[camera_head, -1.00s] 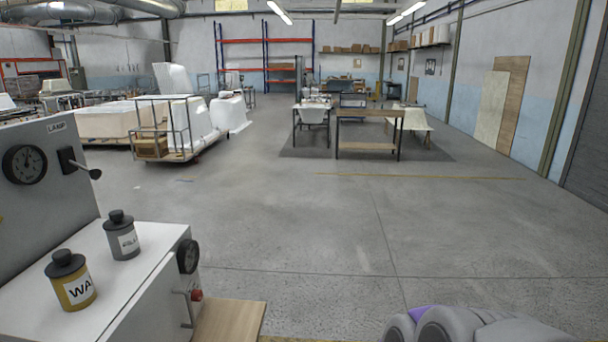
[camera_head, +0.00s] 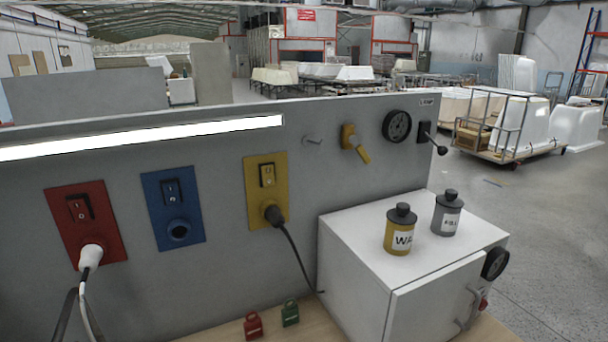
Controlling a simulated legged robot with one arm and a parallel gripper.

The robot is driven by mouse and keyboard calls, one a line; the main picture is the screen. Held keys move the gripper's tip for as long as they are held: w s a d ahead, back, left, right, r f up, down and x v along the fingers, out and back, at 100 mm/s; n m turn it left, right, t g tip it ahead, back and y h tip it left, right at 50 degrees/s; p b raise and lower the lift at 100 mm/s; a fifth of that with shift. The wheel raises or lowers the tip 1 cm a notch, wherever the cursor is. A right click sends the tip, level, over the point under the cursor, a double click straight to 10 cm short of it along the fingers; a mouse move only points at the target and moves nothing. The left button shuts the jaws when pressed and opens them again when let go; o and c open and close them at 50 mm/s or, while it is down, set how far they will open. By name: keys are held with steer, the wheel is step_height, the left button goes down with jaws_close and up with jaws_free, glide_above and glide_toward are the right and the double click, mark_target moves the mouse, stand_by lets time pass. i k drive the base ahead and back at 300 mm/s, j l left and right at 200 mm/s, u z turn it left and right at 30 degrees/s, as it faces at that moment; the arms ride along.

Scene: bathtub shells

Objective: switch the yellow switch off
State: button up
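The yellow switch is a small rocker (camera_head: 267,175) at the top of a yellow plate (camera_head: 258,190) on the grey panel. A dark plug (camera_head: 274,215) sits in the socket below it, with a black cable hanging down to the right. The rocker is too small to tell its position. To its left are a blue plate (camera_head: 173,209) with a switch and an empty socket, and a red plate (camera_head: 86,222) with a switch and a white plug. My gripper is not in view.
A white cabinet (camera_head: 350,265) stands right of the yellow plate, with a yellow can (camera_head: 401,230) and a grey can (camera_head: 446,213) on top. Red (camera_head: 253,326) and green (camera_head: 290,313) padlocks lie on the wooden bench. A lever (camera_head: 432,138) juts from the panel at right.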

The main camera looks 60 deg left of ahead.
mark_target(267, 172)
steer(key=u, duration=0.45)
steer(key=j+u, duration=0.15)
steer(key=u, duration=0.75)
steer(key=j+u, duration=0.1)
steer(key=u, duration=0.35)
steer(key=i+u, duration=0.1)
steer(key=u, duration=0.35)
